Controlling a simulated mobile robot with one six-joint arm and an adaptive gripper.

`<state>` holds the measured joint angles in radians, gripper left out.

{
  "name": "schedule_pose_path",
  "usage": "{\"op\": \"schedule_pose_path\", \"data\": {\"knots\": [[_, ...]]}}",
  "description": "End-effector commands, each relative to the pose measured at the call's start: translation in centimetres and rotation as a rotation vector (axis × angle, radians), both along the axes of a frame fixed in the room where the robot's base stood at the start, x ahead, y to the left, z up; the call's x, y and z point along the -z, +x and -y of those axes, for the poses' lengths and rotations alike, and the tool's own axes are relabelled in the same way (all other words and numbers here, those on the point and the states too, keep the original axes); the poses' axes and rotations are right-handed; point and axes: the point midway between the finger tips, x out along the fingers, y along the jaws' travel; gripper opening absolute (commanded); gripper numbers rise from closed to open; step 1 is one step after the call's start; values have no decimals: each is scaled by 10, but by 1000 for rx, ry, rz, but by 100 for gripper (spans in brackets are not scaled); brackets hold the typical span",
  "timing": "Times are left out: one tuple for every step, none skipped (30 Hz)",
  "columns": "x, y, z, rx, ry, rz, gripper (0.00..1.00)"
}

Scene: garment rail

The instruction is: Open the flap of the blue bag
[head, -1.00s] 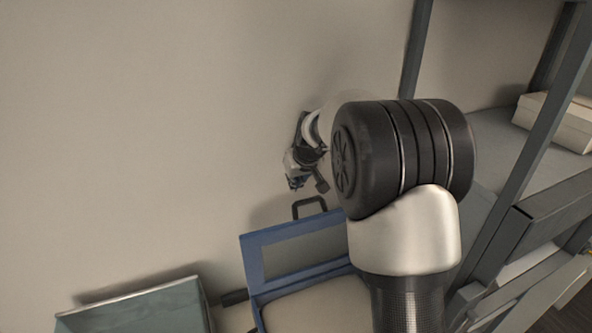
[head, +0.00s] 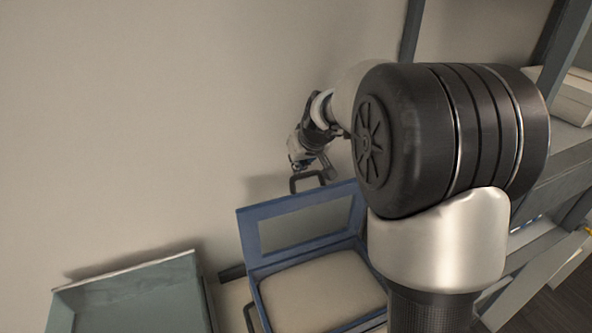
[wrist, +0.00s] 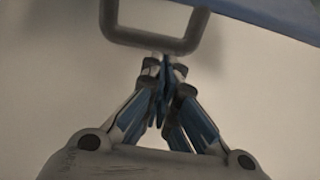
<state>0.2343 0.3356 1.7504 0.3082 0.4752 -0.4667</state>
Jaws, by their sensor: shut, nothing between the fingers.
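The blue bag (head: 375,318) stands open at the lower middle of the head view, with its pale inside (head: 318,287) showing. Its blue flap (head: 247,236), a frame around a greyish panel, is raised at the back, near the wall. A dark handle (head: 293,184) stands at the flap's top edge. In the wrist view the handle (wrist: 107,22) hangs from a blue edge (wrist: 275,12). My gripper (wrist: 163,64) is shut and empty, its tips at the handle's crossbar. I cannot tell whether they touch. My arm hides the bag's right part in the head view.
A teal open box (head: 135,280) stands at the lower left, apart from the bag. A grey shelf frame (head: 568,55) with a pale box (head: 572,97) is at the right. The wall behind is bare.

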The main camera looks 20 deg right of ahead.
Motion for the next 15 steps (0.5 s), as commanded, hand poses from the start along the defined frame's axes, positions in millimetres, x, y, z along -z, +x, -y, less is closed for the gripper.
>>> {"op": "schedule_pose_path", "data": {"knots": [[6, -3, 0, 1, -1, 16, 0], [6, -5, 0, 0, -1, 24, 0], [6, -8, 0, 0, 0, 35, 0], [6, -10, 1, 1, 1, 42, 0], [5, -12, 1, 2, 0, 50, 0], [5, -14, 1, 1, -1, 59, 0], [5, -16, 1, 1, 1, 67, 0], [5, -19, 1, 1, 1, 74, 0], [5, -22, 1, 2, 1, 83, 0], [5, -24, 2, 1, 1, 90, 0], [5, -27, 2, 1, 1, 96, 0], [5, -30, 1, 1, 1, 106, 0], [5, -33, 1, 1, 2, 113, 0], [5, -36, 1, 1, 1, 119, 0], [6, -40, 1, 2, 1, 127, 0]]}}
